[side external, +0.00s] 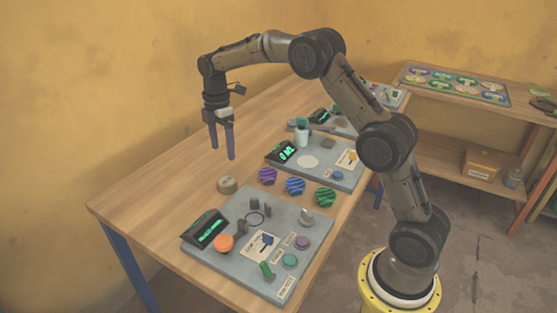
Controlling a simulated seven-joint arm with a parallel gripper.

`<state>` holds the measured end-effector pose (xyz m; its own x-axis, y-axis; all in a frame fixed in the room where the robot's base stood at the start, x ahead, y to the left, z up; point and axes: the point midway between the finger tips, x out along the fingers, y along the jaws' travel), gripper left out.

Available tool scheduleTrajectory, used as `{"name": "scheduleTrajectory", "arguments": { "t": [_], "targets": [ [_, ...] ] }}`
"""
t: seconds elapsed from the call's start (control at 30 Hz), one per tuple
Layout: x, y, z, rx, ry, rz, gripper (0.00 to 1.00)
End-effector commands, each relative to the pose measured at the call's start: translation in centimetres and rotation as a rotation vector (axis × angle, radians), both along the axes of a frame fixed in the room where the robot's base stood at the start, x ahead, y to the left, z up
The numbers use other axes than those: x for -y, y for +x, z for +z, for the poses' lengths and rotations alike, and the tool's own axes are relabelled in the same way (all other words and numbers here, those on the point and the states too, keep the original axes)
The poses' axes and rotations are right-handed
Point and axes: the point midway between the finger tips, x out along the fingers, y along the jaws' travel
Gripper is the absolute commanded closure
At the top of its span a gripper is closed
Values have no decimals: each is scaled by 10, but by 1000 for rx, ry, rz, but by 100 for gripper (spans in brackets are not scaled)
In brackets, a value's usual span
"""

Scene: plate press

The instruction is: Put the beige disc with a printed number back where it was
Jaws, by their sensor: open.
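My gripper (222,154) hangs with its two blue fingers pointing down, apart and empty, above the table's far-left part. A small beige-brown disc (228,185) with a dark mark on top lies on the bare wood below the fingers, beside the front grey panel. The mark is too small to read. A flat pale round spot (308,161) shows on the middle grey panel (345,182), which has a lit green display. I cannot tell whether it is a disc or part of the panel.
Purple (267,176), blue (295,186) and green (325,198) striped pieces stand between the panels. The front panel (215,270) carries a display, an orange knob (224,243) and several buttons. Bare wood (140,200) lies at left.

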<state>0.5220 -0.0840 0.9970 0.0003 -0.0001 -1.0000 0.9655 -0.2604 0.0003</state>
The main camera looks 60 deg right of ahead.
Motion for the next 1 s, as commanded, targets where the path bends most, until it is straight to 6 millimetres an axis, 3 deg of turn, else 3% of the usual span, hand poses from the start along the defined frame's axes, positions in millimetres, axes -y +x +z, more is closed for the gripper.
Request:
{"name": "scheduleTrajectory", "arguments": {
  "t": [0.17,0.27,0.4,0.6,0.77,0.9,1.0],
  "targets": [
    [-8,-16,27,35,-4,-73,18],
    [-19,-43,58,79,-4,-184,18],
    [-37,-95,99,155,12,-378,18],
    [-58,-178,132,256,67,-655,18],
    [-71,-246,137,328,137,-874,18],
    [-78,-300,125,378,210,-1053,18],
    [-82,-328,113,401,260,-1154,18]
  ]
}}
